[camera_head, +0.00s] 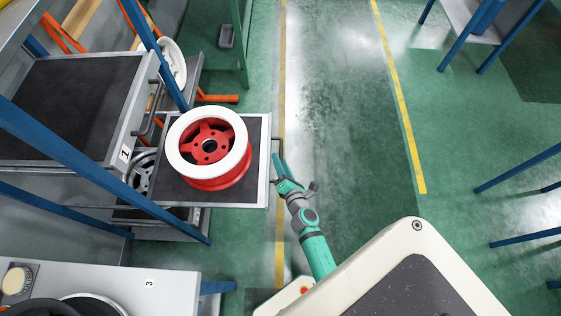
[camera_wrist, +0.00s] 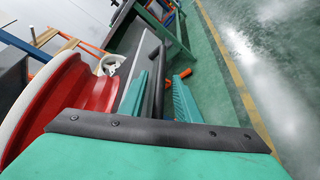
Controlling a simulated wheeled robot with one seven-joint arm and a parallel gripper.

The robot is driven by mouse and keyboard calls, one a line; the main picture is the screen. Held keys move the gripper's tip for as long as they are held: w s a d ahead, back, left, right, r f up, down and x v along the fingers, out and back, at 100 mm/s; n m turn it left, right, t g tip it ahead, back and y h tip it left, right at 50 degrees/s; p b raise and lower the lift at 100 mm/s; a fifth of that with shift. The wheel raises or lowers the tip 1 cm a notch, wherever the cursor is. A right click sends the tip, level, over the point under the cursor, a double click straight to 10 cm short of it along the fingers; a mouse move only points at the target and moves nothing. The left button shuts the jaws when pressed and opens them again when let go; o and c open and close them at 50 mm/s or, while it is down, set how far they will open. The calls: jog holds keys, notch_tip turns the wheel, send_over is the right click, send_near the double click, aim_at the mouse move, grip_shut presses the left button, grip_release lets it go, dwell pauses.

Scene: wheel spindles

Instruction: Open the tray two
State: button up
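The pulled-out tray (camera_head: 262,190) has a dark mat and pale metal rim and stands well out from the rack, between the units marked 1 and 3. I cannot see its own number. A red wheel with a white rim (camera_head: 210,148) sits on it. My gripper (camera_head: 279,160) is at the tray's outer front edge, by its handle. In the wrist view, my two green fingers (camera_wrist: 165,85) stand apart, with the dark handle bar (camera_wrist: 158,75) between them. The fingers do not look closed on the bar.
The tray marked 1 (camera_head: 75,100) is at the upper left, with its own handle. The surface marked 3 (camera_head: 165,290) is at the lower left. Blue rack posts (camera_head: 100,165) cross the left side.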

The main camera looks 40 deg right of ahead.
jog(key=shift+s+r, duration=0.15)
jog(key=shift+s, duration=0.35)
jog(key=v, duration=0.9)
jog(key=shift+s+a, duration=0.2)
jog(key=shift+s, duration=0.1)
jog(key=shift+r, duration=0.15)
